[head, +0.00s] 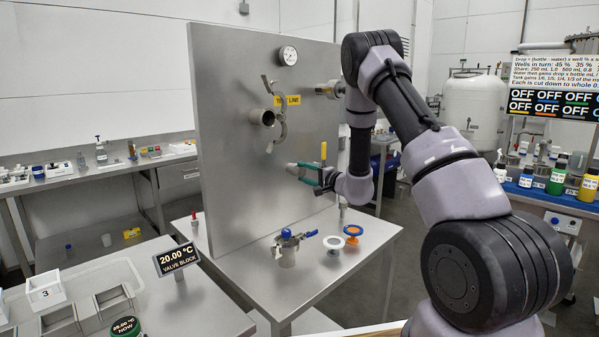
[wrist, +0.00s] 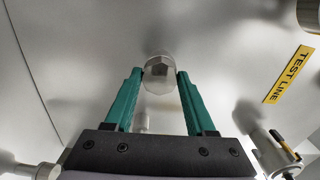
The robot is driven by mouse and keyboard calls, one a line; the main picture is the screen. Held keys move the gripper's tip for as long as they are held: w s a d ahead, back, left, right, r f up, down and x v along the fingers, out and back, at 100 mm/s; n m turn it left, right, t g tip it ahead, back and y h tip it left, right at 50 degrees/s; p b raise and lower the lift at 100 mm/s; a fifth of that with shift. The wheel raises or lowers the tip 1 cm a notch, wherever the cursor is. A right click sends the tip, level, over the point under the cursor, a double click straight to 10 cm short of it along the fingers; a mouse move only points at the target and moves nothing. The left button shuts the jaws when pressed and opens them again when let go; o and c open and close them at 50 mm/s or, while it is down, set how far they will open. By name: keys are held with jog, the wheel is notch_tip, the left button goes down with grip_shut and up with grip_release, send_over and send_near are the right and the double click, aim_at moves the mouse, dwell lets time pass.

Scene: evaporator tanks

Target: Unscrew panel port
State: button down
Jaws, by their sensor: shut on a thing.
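The upright metal panel (head: 240,130) stands on a steel bench and carries a yellow TEST LINE label (head: 287,100). The panel port (wrist: 160,79) is a short silver fitting with a faceted end, standing out from the panel face in the wrist view. In the head view it shows as a small grey stub (head: 291,169). My gripper (wrist: 160,74) has its green fingers on either side of the fitting and is shut on it. In the head view my gripper (head: 302,172) reaches the panel from the right. The fitting's threads and base are hidden.
An open pipe end with a hinged clamp (head: 280,115), a gauge (head: 288,55) and a valve with a yellow lever (head: 323,152) sit close by.

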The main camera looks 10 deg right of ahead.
jog(key=shift+w+d+r, duration=0.1)
jog(key=shift+d, duration=0.1)
jog(key=n, duration=0.3)
jog(key=shift+n, duration=1.1)
jog(key=n, duration=0.3)
jog(key=shift+n, duration=1)
